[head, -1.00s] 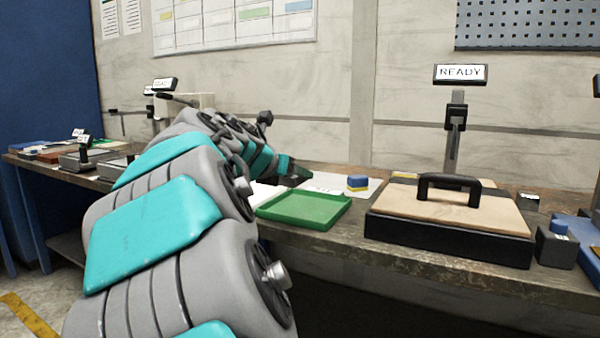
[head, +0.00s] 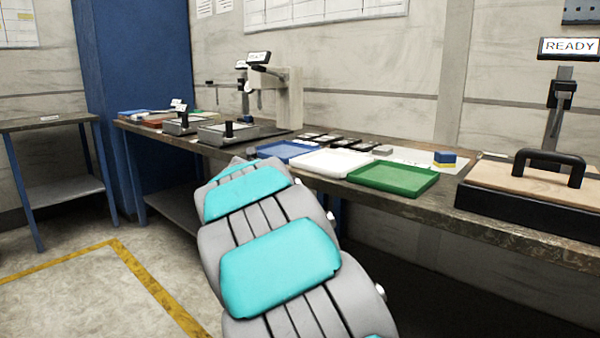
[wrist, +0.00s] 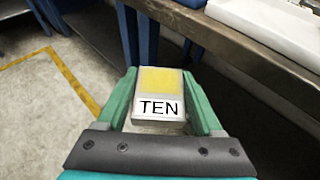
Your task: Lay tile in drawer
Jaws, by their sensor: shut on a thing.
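My gripper (wrist: 160,95) is shut on a tile (wrist: 160,80) in the wrist view. The tile is pale with a yellow patch and a white label reading "TEN". It is held between the two teal fingers, over the floor and in front of the workbench edge. In the head view my arm covers the lower middle, and my gripper and the tile are hidden. No open drawer can be made out in these frames.
The workbench (head: 480,222) runs along the wall. On it are a blue tray (head: 288,152), a white tray (head: 330,163), a green tray (head: 395,180) and a wood-topped box (head: 540,182) with a black handle. A side table (head: 48,122) stands at left. The floor between is clear.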

